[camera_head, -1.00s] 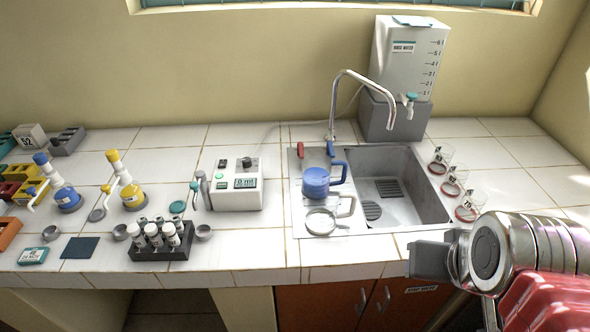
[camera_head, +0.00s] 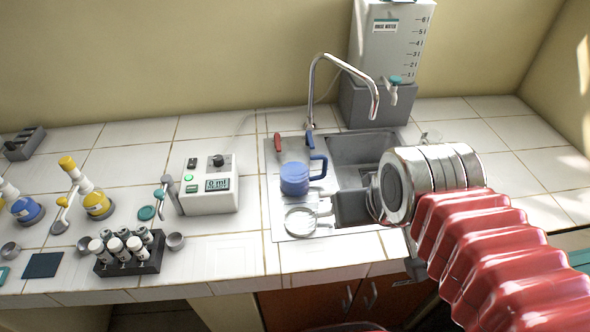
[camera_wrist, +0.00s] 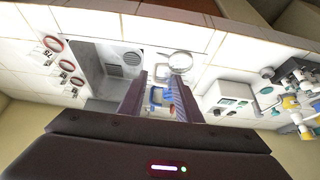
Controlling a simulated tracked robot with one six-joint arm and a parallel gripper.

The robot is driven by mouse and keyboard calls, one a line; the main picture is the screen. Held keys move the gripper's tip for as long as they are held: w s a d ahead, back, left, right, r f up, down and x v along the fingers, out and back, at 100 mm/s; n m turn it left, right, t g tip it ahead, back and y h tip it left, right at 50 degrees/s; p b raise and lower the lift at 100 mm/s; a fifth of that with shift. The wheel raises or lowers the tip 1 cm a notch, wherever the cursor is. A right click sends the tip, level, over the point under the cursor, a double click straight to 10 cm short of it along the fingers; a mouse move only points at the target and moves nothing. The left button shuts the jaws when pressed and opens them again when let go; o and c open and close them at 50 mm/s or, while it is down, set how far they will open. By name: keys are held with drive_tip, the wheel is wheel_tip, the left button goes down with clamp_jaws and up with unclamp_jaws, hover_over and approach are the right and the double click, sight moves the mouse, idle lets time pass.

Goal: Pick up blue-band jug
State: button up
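The blue-band jug (camera_head: 294,180) stands upright on the ledge at the left of the sink, with its blue handle to the right. In the wrist view the blue jug (camera_wrist: 157,96) shows between the fingers, partly hidden by them. A clear jug with a pale handle (camera_head: 301,221) stands just in front of it, and it also shows in the wrist view (camera_wrist: 181,61). My gripper (camera_head: 348,208) is over the front of the sink, to the right of both jugs. In the wrist view my gripper (camera_wrist: 158,80) is open with nothing held.
The sink (camera_head: 360,150) has a curved tap (camera_head: 345,60) behind it. A rinse water tank (camera_head: 388,45) stands at the back. A meter box (camera_head: 210,186) is left of the jugs, with a vial rack (camera_head: 128,255) further left. Marked glasses (camera_wrist: 70,66) stand beyond the sink.

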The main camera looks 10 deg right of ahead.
drive_tip(key=shift+o, duration=1.4)
drive_tip(key=o, duration=0.3)
drive_tip(key=shift+w+r, duration=0.3)
drive_tip(key=shift+w, duration=0.3)
drive_tip(key=shift+o, duration=1.2)
drive_tip(key=w+r+g, duration=0.1)
drive_tip(key=w+g, duration=0.1)
drive_tip(key=w, duration=0.9)
drive_tip(key=shift+a, duration=0.35)
drive_tip(key=g, duration=0.2)
approach(303, 170)
drive_tip(key=w+d+f, duration=0.1)
drive_tip(key=w+d, duration=0.1)
drive_tip(key=d, duration=0.3)
drive_tip(key=shift+w+f, duration=0.45)
drive_tip(key=shift+w, duration=0.2)
drive_tip(key=shift+w+f, duration=0.2)
drive_tip(key=shift+f, duration=1.2)
drive_tip(key=shift+w+f, duration=0.2)
drive_tip(key=shift+f, duration=1.25)
drive_tip(key=shift+w+f, duration=0.2)
drive_tip(key=shift+f, duration=1.2)
